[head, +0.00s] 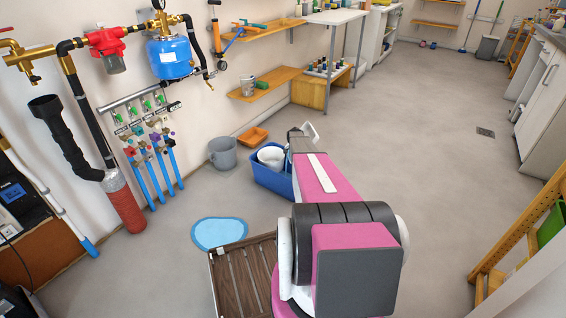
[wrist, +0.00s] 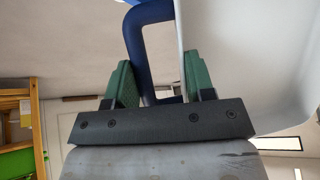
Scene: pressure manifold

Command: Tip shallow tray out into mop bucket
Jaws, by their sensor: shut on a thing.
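The mop bucket (head: 270,183) appears to be the blue rectangular tub on the floor in the head view, with a white round-topped part (head: 271,157) in it. My gripper (wrist: 160,84) is shut on a dark blue loop handle (wrist: 135,45) between its green pads. Next to the handle is a broad pale surface (wrist: 245,50), which looks like part of the shallow tray. I cannot tell the tray's tilt or contents.
A light blue mat (head: 219,233) and a slatted wooden piece (head: 240,278) lie nearer. The floor to the right is open, up to a wooden rack (head: 520,245).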

